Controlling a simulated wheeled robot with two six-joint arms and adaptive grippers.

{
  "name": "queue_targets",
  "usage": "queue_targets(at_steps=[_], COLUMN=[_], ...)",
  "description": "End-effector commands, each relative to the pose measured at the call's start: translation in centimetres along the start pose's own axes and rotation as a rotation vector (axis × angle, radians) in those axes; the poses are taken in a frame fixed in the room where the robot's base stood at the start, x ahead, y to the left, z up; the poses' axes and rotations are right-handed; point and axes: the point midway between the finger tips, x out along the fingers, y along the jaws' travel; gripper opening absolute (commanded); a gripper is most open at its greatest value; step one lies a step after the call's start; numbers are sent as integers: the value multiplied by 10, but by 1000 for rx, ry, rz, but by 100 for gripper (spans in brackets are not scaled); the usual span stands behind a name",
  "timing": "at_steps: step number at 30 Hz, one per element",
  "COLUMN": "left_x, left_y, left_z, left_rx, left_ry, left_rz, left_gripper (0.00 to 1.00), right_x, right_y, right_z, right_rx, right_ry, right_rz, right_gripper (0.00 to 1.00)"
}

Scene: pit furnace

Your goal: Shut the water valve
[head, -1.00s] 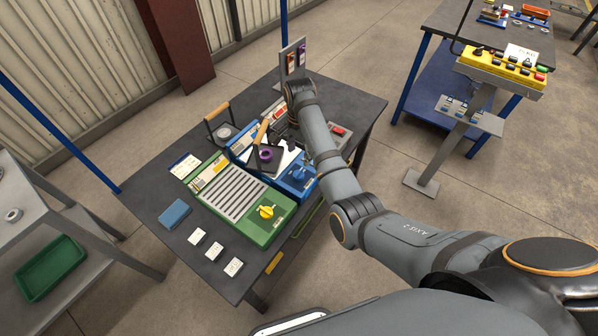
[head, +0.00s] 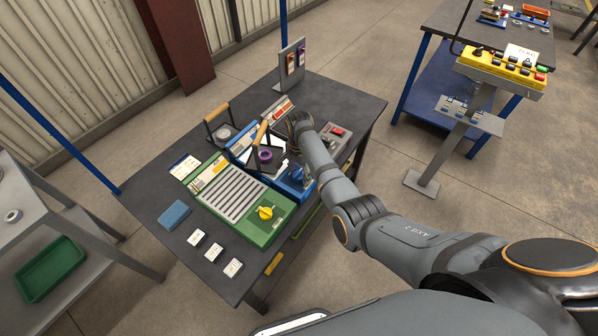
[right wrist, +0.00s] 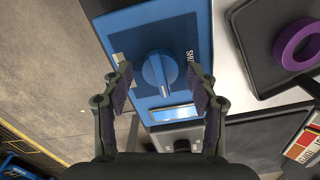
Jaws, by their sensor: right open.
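The blue knob (right wrist: 160,72), which I take for the water valve, sits on a blue panel (right wrist: 197,30) with white lettering that reads in part "SHUT". The knob's grip bar runs roughly up and down in the right wrist view. My right gripper (right wrist: 160,80) is open, with one finger on each side of the knob in that view. I see no contact, and the height above the knob is hard to judge. In the head view the blue unit (head: 297,188) stands on the dark table (head: 335,100), its knob mostly hidden by my right arm. My left gripper is not in view.
A green unit with a yellow knob (head: 266,212) stands beside the blue one. A black tray with a purple ring (right wrist: 296,44) lies close to the right finger. A grey box with a red button (head: 338,132) and a small upright sign (head: 292,62) are also on the table.

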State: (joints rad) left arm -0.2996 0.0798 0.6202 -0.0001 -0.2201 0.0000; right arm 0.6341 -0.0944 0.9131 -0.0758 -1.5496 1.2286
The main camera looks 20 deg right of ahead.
Motion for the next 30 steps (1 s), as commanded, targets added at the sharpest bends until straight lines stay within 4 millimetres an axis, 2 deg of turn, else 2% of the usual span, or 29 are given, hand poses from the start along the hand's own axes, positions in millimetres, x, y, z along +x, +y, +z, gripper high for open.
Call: queue_targets(at_steps=[3,15,23,30], left_x=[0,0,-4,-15], left_y=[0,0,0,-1], left_z=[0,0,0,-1], left_rx=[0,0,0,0], left_ry=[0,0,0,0], left_rz=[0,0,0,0], left_gripper=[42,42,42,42], right_x=[0,0,-2,-3], right_y=[0,0,0,-1], right_z=[0,0,0,0], right_rx=[0,-1,-32,-166], right_ry=[0,0,0,-1], right_rz=[0,0,1,2], right_gripper=[56,5,5,5])
